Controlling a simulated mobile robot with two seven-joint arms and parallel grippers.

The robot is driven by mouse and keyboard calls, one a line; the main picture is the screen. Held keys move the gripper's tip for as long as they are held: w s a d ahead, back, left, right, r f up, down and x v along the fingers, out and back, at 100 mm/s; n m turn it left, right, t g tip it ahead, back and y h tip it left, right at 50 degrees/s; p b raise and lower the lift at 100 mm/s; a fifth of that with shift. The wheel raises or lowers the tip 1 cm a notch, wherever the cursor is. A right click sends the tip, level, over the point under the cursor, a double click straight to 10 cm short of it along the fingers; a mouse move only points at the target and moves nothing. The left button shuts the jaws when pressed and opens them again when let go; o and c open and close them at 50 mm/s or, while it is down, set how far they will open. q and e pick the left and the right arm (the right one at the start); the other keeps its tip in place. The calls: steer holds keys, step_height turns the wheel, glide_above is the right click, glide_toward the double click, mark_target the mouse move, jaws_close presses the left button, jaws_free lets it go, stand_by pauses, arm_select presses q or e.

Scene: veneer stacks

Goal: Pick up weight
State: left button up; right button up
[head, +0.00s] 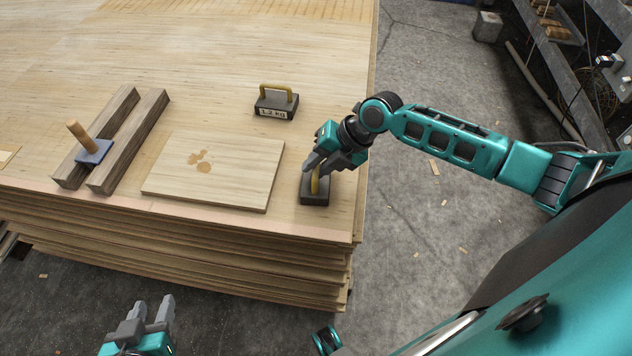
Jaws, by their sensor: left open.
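One dark weight with a yellow handle (315,194) stands near the right edge of the veneer stack (225,115). My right gripper (321,170) is right over it, with its grey fingers at the yellow handle and hiding part of it. I cannot tell whether the fingers are closed on the handle. A second dark weight (276,104) with a yellow handle and a "1.2 KG" label stands further back, clear of both grippers. My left gripper (153,308) is open and empty, low in front of the stack.
A light wooden board (225,168) with brown stains lies left of the near weight. Two dark wooden bars (128,145) lie further left, with a wooden-handled blue-grey tool (93,148) on them. The concrete floor (430,80) shows to the right, with scattered wood chips and a metal rack (555,55).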

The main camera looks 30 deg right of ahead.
steer(key=shift+w+a+f, duration=0.1)
steer(key=shift+a+f, duration=0.05)
steer(key=shift+f, duration=0.15)
steer(key=shift+c, duration=0.3)
jaws_close()
steer(key=shift+w+r, duration=0.1)
steer(key=shift+r, duration=0.05)
stand_by(0.8)
